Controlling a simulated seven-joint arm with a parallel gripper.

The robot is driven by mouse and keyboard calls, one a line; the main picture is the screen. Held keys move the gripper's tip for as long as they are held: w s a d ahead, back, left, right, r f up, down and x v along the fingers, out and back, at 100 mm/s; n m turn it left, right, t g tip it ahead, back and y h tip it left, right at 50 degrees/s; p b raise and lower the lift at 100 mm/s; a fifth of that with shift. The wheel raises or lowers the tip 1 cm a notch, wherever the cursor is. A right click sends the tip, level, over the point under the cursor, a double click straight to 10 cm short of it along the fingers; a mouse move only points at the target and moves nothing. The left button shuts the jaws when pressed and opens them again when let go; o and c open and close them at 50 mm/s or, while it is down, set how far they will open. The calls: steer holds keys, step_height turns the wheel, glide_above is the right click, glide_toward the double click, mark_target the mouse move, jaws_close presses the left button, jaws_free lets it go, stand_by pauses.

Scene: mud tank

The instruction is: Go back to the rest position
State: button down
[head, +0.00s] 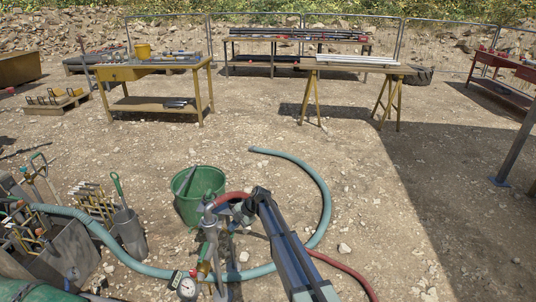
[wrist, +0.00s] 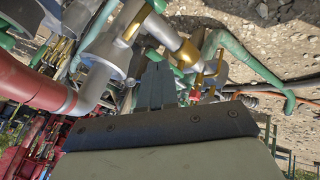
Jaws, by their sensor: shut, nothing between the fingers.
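My gripper (wrist: 157,88) is shut and empty in the wrist view, its fingers together. Just beyond it are grey metal pipework (wrist: 185,50) with brass fittings and a thick red hose (wrist: 30,82). I cannot tell whether the fingertips touch the pipework. In the head view my arm reaches up from the bottom middle and bends left at its top, beside a grey standpipe (head: 211,240). The gripper's fingers are too small and hidden there to make out.
A green bucket (head: 187,212) stands close behind the standpipe. A teal hose (head: 322,190) loops on the ground around my arm, and a red hose (head: 345,268) lies at its right. A pressure gauge (head: 187,288) is low left. Open gravel (head: 390,240) lies right.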

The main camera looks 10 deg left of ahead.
steer(key=s+d+f+m+h, duration=0.3)
steer(key=s+d+f+m, duration=0.4)
steer(key=s+d+m, duration=0.5)
steer(key=s+d+f+m+h, duration=0.3)
steer(key=s+d+f+m, duration=0.3)
steer(key=s+d+m, duration=0.65)
steer(key=s+d+f+m+g, duration=0.1)
steer(key=s+d+f, duration=0.2)
steer(key=s+d, duration=0.3)
steer(key=s+d+f+m+g, duration=0.2)
steer(key=s+d, duration=0.4)
steer(key=s, duration=0.9)
steer(key=s+d+f+m+g+h, duration=0.1)
steer(key=s+d+f, duration=0.4)
steer(key=s, duration=0.6)
steer(key=shift+s+d+g, duration=0.35)
steer(key=shift+d+g, duration=0.25)
steer(key=shift+g, duration=0.1)
